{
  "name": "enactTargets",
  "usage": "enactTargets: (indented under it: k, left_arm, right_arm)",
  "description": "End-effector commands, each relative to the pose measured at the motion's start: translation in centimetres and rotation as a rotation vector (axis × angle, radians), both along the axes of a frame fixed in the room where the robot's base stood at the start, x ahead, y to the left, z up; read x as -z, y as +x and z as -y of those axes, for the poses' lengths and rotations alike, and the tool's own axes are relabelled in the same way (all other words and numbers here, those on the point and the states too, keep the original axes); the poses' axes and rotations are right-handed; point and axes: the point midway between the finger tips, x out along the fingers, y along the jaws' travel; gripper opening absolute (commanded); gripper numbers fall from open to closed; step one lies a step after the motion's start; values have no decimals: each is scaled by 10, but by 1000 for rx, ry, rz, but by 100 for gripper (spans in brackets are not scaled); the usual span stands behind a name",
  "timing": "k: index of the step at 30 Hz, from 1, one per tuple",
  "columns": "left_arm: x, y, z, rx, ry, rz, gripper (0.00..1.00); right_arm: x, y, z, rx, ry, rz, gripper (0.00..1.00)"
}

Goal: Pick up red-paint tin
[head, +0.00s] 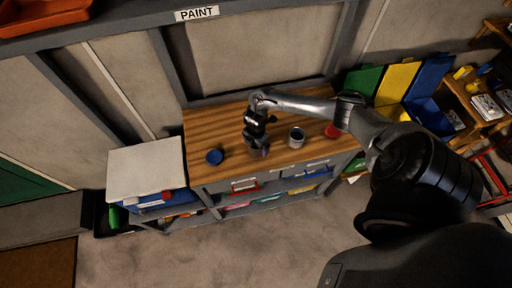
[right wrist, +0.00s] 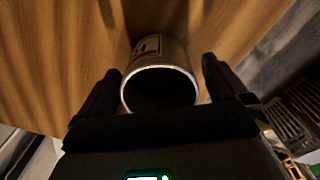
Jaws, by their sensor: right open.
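My right gripper (head: 257,150) is over the wooden bench top in the head view. In the right wrist view its two dark fingers (right wrist: 158,92) are open, one on each side of a silver tin (right wrist: 162,72). The tin has a pale label with red on it and a dark round opening towards me. I cannot tell its paint colour or whether the fingers touch it. In the head view the gripper hides most of what is beneath it. My left gripper is not in view.
The wooden bench (head: 205,122) backs onto a wall with a PAINT sign (head: 197,13). A white-topped unit (head: 146,166) adjoins at left.

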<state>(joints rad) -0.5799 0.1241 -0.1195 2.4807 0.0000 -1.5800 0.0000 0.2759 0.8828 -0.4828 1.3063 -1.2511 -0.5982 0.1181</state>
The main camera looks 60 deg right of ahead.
Motion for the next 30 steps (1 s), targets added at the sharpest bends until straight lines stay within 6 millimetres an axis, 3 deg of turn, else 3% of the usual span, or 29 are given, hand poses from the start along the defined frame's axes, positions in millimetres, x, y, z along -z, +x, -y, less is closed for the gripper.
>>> enactTargets:
  k: [5, 17, 30]
  left_arm:
    - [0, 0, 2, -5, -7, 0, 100]
    - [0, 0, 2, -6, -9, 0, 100]
    - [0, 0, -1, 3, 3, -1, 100]
  right_arm:
    - [0, 0, 0, 0, 0, 0, 98]
    - [-1, 0, 0, 1, 1, 1, 37]
    - [-9, 1, 0, 1, 0, 3, 35]
